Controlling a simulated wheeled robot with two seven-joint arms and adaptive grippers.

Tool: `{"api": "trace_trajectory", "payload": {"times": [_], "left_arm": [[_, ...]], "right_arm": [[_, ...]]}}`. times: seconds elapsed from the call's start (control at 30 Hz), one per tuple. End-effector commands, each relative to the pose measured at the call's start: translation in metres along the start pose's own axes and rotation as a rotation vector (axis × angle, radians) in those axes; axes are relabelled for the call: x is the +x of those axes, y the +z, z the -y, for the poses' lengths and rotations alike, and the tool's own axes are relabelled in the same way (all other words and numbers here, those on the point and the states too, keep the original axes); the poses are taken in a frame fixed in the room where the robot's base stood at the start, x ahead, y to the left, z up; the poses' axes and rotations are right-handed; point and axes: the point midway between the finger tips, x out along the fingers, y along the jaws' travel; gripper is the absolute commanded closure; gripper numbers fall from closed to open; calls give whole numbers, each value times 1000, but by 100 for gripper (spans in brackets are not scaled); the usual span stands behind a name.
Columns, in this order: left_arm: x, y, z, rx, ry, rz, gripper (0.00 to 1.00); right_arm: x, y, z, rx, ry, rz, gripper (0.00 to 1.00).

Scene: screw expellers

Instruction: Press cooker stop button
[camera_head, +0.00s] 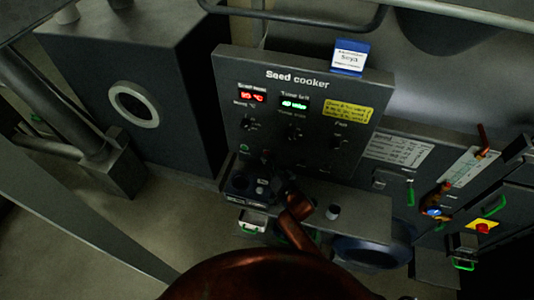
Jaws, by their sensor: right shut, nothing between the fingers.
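The seed cooker control panel (350,118) is a dark upright plate in the middle of the head view. It has a red display (252,96), a green display (294,103) and several dark knobs. A small green button (244,148) shows at its lower left. My right gripper (267,158) is shut and empty, with its tip at the panel's lower edge, just right of the green button. Whether it touches the panel I cannot tell. I cannot make out a stop button on the cooker panel; the gripper covers part of that area. My left gripper is out of view.
A dark box with a round port (134,104) stands at the left. At the right are green handles and a red button on a yellow plate (484,227). A ledge (362,205) lies below the panel.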

Motion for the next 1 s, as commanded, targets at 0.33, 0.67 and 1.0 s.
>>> {"api": "trace_trajectory", "payload": {"times": [0.33, 0.67, 1.0], "left_arm": [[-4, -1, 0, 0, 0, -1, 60], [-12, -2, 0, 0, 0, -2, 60], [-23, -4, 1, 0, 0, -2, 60]], "right_arm": [[-6, 4, 4, 0, 0, 0, 100], [-17, 12, 13, 4, 0, 1, 100], [-38, 27, 28, 2, 0, 0, 100]]}}
